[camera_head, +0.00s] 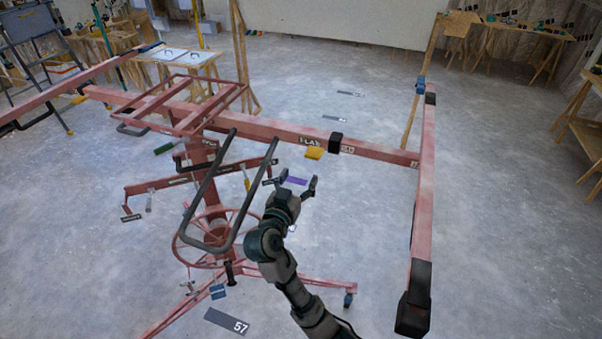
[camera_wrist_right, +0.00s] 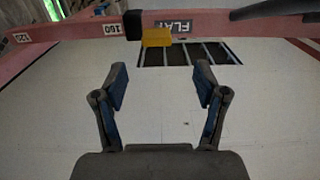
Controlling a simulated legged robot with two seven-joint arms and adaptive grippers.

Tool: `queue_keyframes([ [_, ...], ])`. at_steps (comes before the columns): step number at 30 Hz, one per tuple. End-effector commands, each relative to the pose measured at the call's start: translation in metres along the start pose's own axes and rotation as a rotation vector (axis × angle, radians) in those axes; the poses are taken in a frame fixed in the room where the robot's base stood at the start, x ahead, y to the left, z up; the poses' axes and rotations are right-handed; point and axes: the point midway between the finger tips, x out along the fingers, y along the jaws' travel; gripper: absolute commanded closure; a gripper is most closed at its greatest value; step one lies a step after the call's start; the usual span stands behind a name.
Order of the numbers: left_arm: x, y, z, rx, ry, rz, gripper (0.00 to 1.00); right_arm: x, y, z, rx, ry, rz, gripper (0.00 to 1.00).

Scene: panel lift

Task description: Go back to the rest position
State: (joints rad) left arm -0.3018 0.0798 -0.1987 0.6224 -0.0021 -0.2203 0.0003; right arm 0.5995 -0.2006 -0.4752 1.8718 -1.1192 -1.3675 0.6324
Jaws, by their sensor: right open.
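My right arm (camera_head: 285,272) reaches up from the lower middle of the head view. My right gripper (camera_head: 298,181) is open and empty, its fingers spread apart below the lift's crossbar. In the right wrist view the open gripper (camera_wrist_right: 160,80) also shows nothing between its fingers. The red panel lift (camera_head: 265,131) stands ahead, with a long crossbar marked FLAT. A yellow tab (camera_head: 314,153) hangs from the crossbar, and it also shows in the right wrist view (camera_wrist_right: 157,37), beyond the fingers. No left gripper shows.
A dark looped handle (camera_head: 191,213) and a red hand wheel (camera_head: 177,243) are left of my right gripper. A red side arm (camera_head: 423,190) with black ends stands to the right. Workbenches (camera_head: 521,30) line the back. Grey floor (camera_head: 520,240) is clear at the right.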

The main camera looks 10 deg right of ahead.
Motion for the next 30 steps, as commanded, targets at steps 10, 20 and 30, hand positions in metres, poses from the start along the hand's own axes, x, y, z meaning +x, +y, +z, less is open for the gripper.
queue_keyframes([
  [10, 0.0, 0.001, -0.001, 0.0, 0.0, 0.001, 0.6, 0.0, 0.0, 0.0, -0.001, 0.0, 0.0, 0.28],
  [20, 0.0, 0.001, -0.001, 0.0, 0.0, 0.002, 0.6, 0.0, 0.0, 0.0, -0.001, 0.0, 0.0, 0.28],
  [30, 0.004, 0.001, -0.001, 0.0, 0.0, 0.001, 0.6, 0.028, -0.035, 0.149, -0.274, -0.173, -0.151, 0.28],
])
